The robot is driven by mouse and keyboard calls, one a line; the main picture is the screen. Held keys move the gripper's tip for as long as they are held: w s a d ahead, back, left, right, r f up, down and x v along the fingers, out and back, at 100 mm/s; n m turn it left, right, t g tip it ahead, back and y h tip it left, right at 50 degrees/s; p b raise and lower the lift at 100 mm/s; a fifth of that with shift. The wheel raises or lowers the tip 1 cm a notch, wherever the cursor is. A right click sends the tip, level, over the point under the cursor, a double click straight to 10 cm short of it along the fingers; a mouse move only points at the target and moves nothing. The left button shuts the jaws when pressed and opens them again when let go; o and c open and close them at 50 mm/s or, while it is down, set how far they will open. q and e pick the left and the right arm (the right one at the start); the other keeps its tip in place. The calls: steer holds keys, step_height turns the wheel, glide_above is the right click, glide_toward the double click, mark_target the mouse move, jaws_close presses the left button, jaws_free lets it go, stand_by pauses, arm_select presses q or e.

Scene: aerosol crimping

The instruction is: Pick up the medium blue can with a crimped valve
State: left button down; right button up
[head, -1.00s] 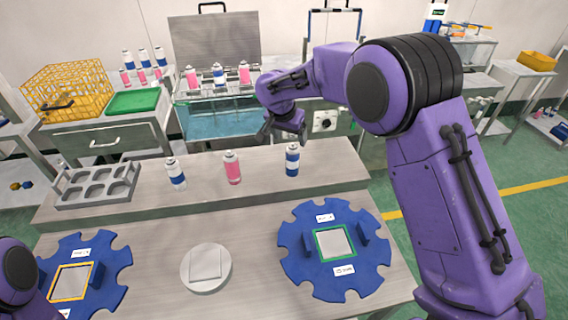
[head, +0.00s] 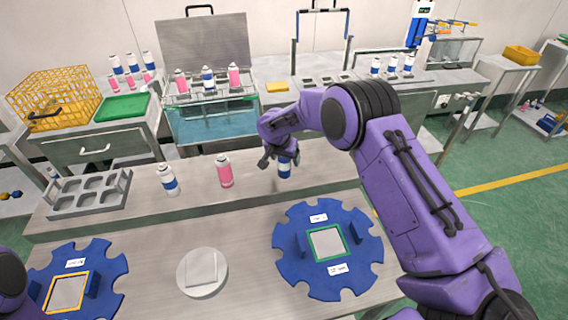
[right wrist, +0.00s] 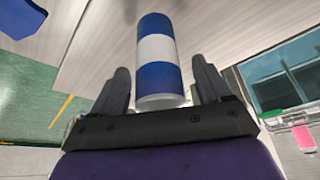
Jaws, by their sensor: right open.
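A blue can with a white middle band (head: 284,170) stands on the raised shelf of the table, at the right of a row of three. In the head view my right gripper (head: 282,156) is over its upper part and hides its top. In the right wrist view the can (right wrist: 157,55) lies between the two fingers (right wrist: 158,88), with a gap on each side, so the gripper is open around it. Its valve cannot be made out. My left arm shows only at the lower left edge; its gripper is out of frame.
A pink can (head: 224,172) and a white can with a blue band (head: 168,180) stand left on the same shelf. A grey rack with holes (head: 90,193) is further left. Blue notched discs (head: 290,262) and a round pale plate (head: 202,272) lie on the table in front.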

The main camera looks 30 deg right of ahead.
steer(key=shift+r, duration=0.1)
steer(key=c, duration=1)
steer(key=shift+c, duration=0.2)
